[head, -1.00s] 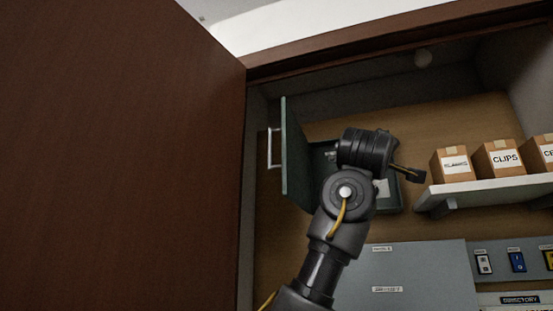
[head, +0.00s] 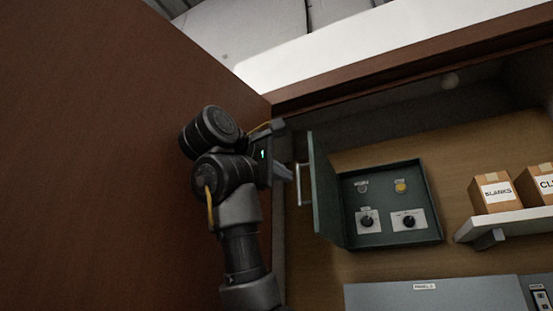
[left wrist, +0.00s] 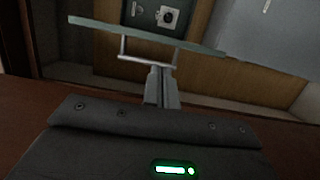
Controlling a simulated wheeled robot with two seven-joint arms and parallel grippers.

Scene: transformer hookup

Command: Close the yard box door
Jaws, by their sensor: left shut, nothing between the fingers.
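The yard box (head: 390,240) is a dark green box on the wooden back wall, with knobs and a yellow button inside. Its door (head: 326,190) stands open, swung out on the left side, with a pale bar handle (head: 299,185) on its outer face. My left gripper (head: 286,172) is shut and empty, just left of the handle. In the left wrist view the shut fingers (left wrist: 161,88) point at the door (left wrist: 150,34) near its handle (left wrist: 146,58); I cannot tell whether they touch. My right gripper is not in view.
A large brown cabinet door (head: 110,160) stands open at the left, close to my left arm. A white shelf (head: 505,222) with cardboard boxes (head: 491,191) is at the right. A grey panel (head: 435,295) is below the yard box.

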